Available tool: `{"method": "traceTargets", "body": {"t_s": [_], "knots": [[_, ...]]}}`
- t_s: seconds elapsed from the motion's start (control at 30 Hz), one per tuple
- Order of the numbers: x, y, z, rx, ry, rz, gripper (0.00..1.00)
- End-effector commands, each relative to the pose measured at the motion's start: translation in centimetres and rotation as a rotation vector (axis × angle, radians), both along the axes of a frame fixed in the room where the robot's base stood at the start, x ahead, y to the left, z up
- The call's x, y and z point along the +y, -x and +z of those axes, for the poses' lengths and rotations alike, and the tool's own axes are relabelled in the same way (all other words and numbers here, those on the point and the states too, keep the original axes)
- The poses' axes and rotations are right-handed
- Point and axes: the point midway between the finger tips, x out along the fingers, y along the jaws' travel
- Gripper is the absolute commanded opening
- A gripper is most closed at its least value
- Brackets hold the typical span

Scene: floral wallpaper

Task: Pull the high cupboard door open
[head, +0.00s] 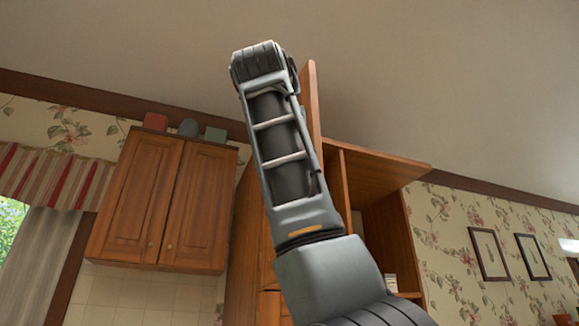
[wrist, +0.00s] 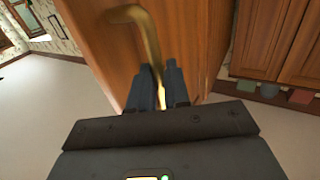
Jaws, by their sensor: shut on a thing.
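The high cupboard (head: 380,172) is a tall wooden unit right of centre in the head view, partly behind my arm. Its door (head: 312,105) stands out from the front and shows nearly edge-on, so it is open by some amount. Part of the open interior shows right of my arm. In the wrist view the wooden door face (wrist: 195,35) fills the middle. A curved brass handle (wrist: 148,35) runs down between the fingers of my gripper (wrist: 160,90), which is shut on it. In the head view my arm hides the gripper and handle.
A closed two-door wall cupboard (head: 160,200) hangs to the left, with a red box (head: 155,121), a grey object (head: 188,128) and a green box (head: 214,134) on top. Framed pictures (head: 489,253) hang on the right wall. The space below the ceiling is clear.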

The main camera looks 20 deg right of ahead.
Motion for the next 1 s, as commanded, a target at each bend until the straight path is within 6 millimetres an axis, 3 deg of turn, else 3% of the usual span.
{"method": "traceTargets", "body": {"t_s": [0.57, 0.6, 0.73, 1.0], "knots": [[-0.24, -0.51, 0.26, -0.002, 0.003, -0.028, 0.00], [-0.25, -0.50, 0.26, -0.002, 0.002, -0.028, 0.21], [-0.21, -0.41, 0.24, -0.003, 0.003, -0.029, 0.33], [-0.07, -0.20, 0.15, -0.004, 0.002, -0.029, 0.33]]}}
